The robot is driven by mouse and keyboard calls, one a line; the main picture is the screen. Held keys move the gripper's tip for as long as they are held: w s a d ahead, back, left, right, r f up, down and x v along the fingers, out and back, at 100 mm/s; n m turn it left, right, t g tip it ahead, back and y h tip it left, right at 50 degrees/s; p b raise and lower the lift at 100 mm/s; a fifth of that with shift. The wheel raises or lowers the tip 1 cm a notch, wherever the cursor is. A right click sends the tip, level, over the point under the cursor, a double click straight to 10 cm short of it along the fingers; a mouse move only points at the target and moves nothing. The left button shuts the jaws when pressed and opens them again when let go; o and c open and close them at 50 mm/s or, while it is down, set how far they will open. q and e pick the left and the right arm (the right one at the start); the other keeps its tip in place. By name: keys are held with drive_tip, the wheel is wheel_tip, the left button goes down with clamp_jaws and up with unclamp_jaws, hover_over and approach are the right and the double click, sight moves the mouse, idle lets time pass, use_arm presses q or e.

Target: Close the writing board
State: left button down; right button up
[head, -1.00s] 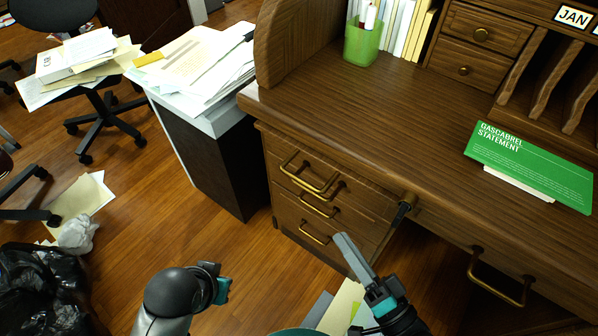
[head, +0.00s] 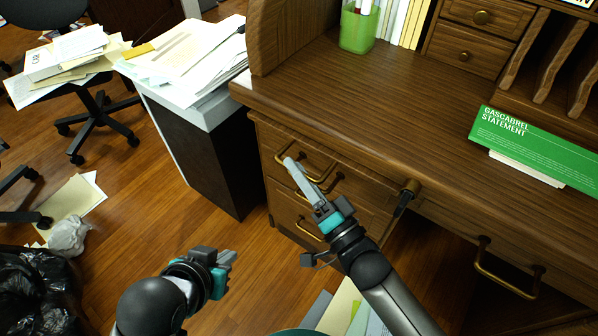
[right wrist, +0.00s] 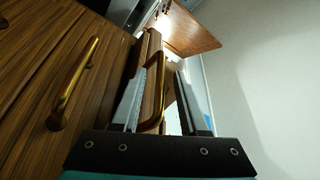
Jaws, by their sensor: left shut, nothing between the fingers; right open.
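The writing board seems to be the thin wooden panel (right wrist: 152,50) with a brass pull in the right wrist view; how far it stands out is hard to tell. Its brass handle (right wrist: 157,95) lies between the open fingers of my right gripper (right wrist: 158,98). In the head view this handle (head: 281,160) is the top one on the left side of the desk, just under the desktop. My right gripper (head: 297,178) reaches up to it and partly hides it. I cannot tell whether the fingers touch it. My left gripper (head: 229,258) is shut and empty, low over the floor.
Below are drawers with brass handles (head: 308,229). The desktop (head: 370,105) holds a green cup (head: 358,30) and a green statement (head: 535,145). A dark cabinet (head: 215,165) with papers stands left of the desk.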

drive_tip(key=shift+w+a, duration=0.1)
drive_tip(key=shift+w, duration=0.05)
clamp_jaws()
idle(0.4)
idle(1.0)
